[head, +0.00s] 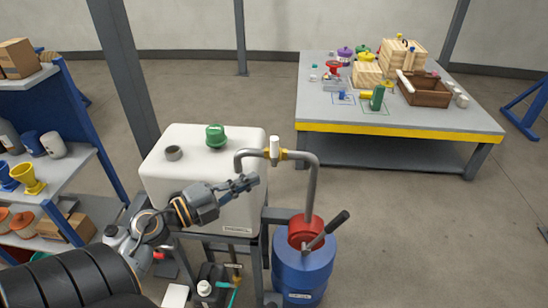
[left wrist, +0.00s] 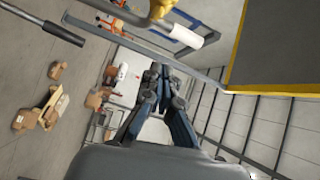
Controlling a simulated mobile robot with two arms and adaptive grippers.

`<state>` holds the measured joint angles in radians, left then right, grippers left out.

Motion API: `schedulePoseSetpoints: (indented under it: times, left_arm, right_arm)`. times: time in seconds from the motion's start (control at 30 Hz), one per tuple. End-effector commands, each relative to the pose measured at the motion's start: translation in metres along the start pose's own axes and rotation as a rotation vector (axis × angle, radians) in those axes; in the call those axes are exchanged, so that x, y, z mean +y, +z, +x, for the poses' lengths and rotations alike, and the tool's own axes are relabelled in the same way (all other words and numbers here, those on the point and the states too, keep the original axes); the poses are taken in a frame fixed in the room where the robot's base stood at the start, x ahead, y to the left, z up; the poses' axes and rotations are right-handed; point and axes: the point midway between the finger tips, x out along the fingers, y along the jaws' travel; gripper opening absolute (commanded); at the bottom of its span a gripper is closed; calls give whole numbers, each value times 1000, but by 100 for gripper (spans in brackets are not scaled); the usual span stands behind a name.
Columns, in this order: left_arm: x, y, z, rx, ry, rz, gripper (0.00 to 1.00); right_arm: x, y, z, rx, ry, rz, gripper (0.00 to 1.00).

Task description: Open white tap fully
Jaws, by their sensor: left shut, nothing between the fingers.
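The white tap (head: 274,148) is a small white lever on a brass valve in the grey pipe (head: 312,180) above the white tank. The lever stands upright, across the horizontal run of the pipe. In the left wrist view the white lever (left wrist: 188,39) shows at the top, sticking out from the brass body (left wrist: 160,8). My left gripper (head: 252,181) is shut and empty, in front of the tank, below and left of the tap in the head view. Its closed fingers (left wrist: 164,76) are apart from the lever. My right gripper is in neither view.
The white tank (head: 200,150) has a green cap (head: 216,135). A blue drum (head: 302,270) with a red pump (head: 305,231) and a dark-gripped lever (head: 328,228) stands to the right. A workbench (head: 315,115) stands behind; a shelf (head: 75,155) is at left.

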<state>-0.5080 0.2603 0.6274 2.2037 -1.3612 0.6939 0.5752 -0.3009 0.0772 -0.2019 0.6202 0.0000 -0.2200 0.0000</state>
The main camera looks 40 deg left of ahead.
Motion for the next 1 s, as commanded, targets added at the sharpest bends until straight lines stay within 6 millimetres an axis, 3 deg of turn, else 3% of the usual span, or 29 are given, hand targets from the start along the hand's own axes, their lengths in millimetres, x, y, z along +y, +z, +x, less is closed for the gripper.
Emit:
schedulePoseSetpoints:
  times: [0.2,0.67,0.83,1.0]
  left_arm:
    - [-24,-22,-7,36,40,146,0]
    - [-27,-25,-5,39,44,161,0]
    - [-29,-26,15,40,42,160,0]
    - [-29,-27,51,40,40,159,0]
  right_arm:
    - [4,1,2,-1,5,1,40]
    - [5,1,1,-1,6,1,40]
    - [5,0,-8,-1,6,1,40]
    - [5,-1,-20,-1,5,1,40]
